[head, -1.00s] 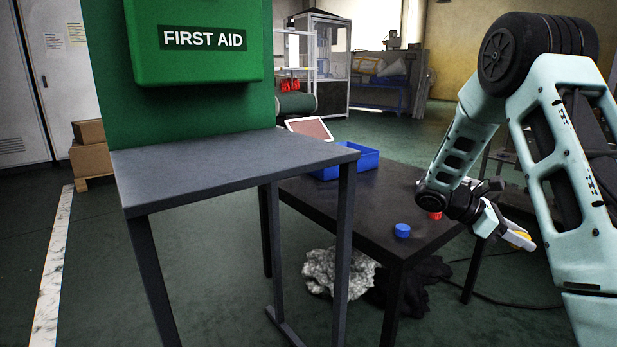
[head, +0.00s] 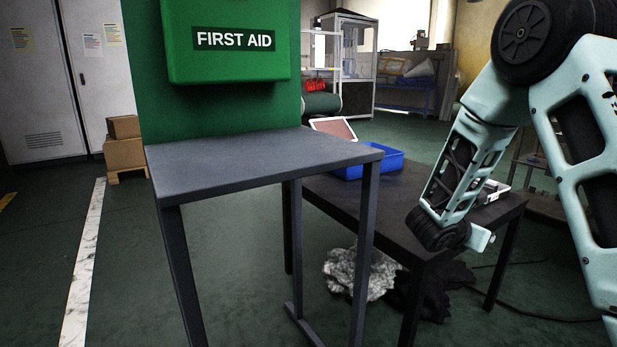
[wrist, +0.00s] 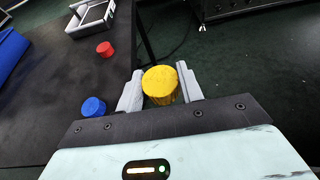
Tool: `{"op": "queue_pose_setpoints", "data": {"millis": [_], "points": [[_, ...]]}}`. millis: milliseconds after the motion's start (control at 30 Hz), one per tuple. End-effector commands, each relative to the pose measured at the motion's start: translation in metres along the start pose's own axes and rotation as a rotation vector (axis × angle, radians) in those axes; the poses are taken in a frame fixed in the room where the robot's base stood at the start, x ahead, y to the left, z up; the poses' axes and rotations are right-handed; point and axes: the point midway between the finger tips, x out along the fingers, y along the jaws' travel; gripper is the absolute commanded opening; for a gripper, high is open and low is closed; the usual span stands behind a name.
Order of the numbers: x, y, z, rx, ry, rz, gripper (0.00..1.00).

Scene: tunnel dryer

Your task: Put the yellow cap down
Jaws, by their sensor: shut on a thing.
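The yellow cap (wrist: 160,84) is held between the two grey fingers of my gripper (wrist: 160,90) in the wrist view. My gripper is shut on it. Below and beyond the cap the wrist view shows dark green floor, beside the edge of the black table (wrist: 126,75). In the head view my arm's end (head: 480,238) is at the right front of the black table (head: 400,228); the fingers and the cap are hidden there.
A blue cap (wrist: 93,107) and a red cap (wrist: 105,49) lie on the black table, with a grey tray (wrist: 92,17) and a blue bin (head: 385,162). A grey stand (head: 260,165) with a first aid box (head: 230,40) is left.

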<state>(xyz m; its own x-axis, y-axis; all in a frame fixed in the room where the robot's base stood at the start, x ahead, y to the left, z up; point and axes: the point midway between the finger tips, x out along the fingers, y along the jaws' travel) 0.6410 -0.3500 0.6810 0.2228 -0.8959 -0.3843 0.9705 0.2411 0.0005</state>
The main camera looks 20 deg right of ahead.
Motion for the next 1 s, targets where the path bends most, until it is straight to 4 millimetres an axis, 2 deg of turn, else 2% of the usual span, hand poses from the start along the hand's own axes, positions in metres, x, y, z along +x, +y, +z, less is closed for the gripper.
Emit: {"op": "queue_pose_setpoints", "data": {"millis": [100, 300, 500, 700, 767, 800, 1000], "points": [[-0.031, 0.034, -0.031, -0.105, 0.004, 0.232, 0.16], [-0.087, 0.07, -0.083, -0.241, 0.004, 0.564, 0.16], [-0.134, 0.082, -0.123, -0.333, 0.003, 0.789, 0.16], [-0.166, 0.083, -0.15, -0.39, 0.002, 0.929, 0.16], [-0.174, 0.083, -0.154, -0.402, 0.002, 0.96, 0.16], [-0.175, 0.083, -0.144, -0.396, 0.0, 0.953, 0.16], [-0.183, 0.083, -0.123, -0.396, 0.001, 0.95, 0.16]]}}
